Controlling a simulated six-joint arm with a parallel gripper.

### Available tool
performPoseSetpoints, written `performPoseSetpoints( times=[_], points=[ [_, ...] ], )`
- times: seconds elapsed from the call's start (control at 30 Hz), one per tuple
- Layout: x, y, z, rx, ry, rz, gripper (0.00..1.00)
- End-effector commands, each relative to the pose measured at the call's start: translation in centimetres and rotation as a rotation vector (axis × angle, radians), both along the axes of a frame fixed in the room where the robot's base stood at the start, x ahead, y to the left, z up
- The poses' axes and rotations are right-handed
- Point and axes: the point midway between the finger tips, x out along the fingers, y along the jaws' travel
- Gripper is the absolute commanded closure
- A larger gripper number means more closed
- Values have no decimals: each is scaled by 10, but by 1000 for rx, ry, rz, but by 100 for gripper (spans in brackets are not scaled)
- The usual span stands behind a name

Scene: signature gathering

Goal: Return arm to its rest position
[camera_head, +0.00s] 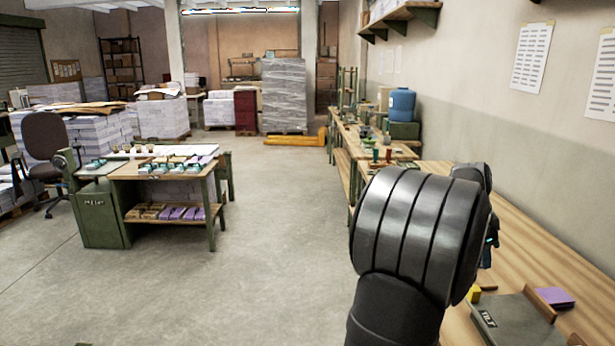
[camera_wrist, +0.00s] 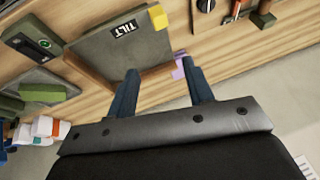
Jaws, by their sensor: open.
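My arm stands over the right-hand wooden workbench in the head view and hides most of my gripper. A small dark blue part of my gripper (camera_head: 488,252) shows at the arm's right edge. In the wrist view my gripper (camera_wrist: 160,67) has its two dark blue fingers wide apart, with nothing held between them. The fingers reach over the bench edge near a grey tray labelled TILT (camera_wrist: 95,58). A purple piece (camera_wrist: 179,67) shows beside the right fingertip, and I cannot tell whether they touch.
The TILT tray (camera_head: 518,325), a yellow block (camera_head: 473,294) and a purple pad (camera_head: 555,297) are on the bench near my arm. A wall borders the bench on the right. Open concrete floor (camera_head: 270,230) lies left, before a green worktable (camera_head: 100,215).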

Motion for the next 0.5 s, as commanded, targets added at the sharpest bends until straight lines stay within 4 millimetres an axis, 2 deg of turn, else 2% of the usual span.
performPoseSetpoints(
  times=[0.2, 0.5],
  points=[
    [-7, 17, 42, -2, -4, 0, 53],
    [-42, -27, 27, 73, 15, 10, 53]
  ],
)
